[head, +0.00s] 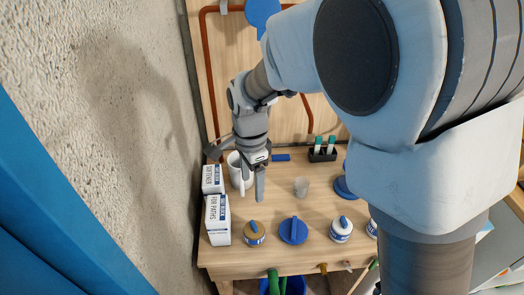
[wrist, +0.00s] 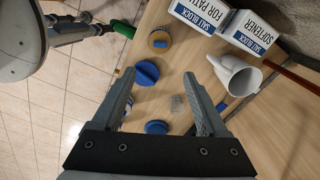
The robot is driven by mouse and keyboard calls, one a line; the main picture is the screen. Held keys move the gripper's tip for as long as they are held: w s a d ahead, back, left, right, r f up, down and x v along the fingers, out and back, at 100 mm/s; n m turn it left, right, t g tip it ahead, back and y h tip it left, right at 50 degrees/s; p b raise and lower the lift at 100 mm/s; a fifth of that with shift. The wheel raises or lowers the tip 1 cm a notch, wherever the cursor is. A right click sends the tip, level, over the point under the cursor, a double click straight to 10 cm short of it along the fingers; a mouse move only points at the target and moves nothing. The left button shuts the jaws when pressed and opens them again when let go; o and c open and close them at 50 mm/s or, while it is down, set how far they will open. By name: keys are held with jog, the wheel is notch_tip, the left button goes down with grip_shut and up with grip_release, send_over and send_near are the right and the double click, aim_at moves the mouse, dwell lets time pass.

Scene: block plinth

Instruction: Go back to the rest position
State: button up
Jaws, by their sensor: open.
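My gripper (head: 251,190) hangs above the wooden table (head: 270,213) at its left part, fingers pointing down. In the wrist view my gripper (wrist: 160,75) has its two grey fingers well apart, with nothing held between them. Below the gap the wrist view shows the table top and a small clear cup (wrist: 177,104). A white jug or funnel (wrist: 234,74) lies beyond the right finger in that view; in the head view it is partly hidden behind my gripper.
White boxes (head: 217,220) stand at the table's left edge by the rough wall (head: 110,120). A blue-topped tan tub (head: 254,233), a blue round piece (head: 293,230) and a white tub (head: 341,229) line the front. A vial rack (head: 322,152) stands at the back. A blue bucket (head: 291,287) is below.

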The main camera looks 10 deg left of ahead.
jog(key=s+d+r+n+t, duration=0.2)
jog(key=s+d+r+n, duration=0.3)
jog(key=d, duration=0.6)
jog(key=s+d+r+n+t, duration=0.3)
jog(key=s+d+r+n, duration=0.2)
jog(key=s+d+r, duration=0.3)
jog(key=d+r, duration=0.2)
jog(key=d, duration=0.2)
jog(key=shift+s+d+n+t, duration=0.25)
jog(key=shift+s+n+t, duration=0.05)
jog(key=shift+c, duration=0.6)
jog(key=shift+s, duration=0.1)
jog(key=shift+c, duration=1.1)
jog(key=shift+d, duration=0.2)
jog(key=shift+c, duration=0.4)
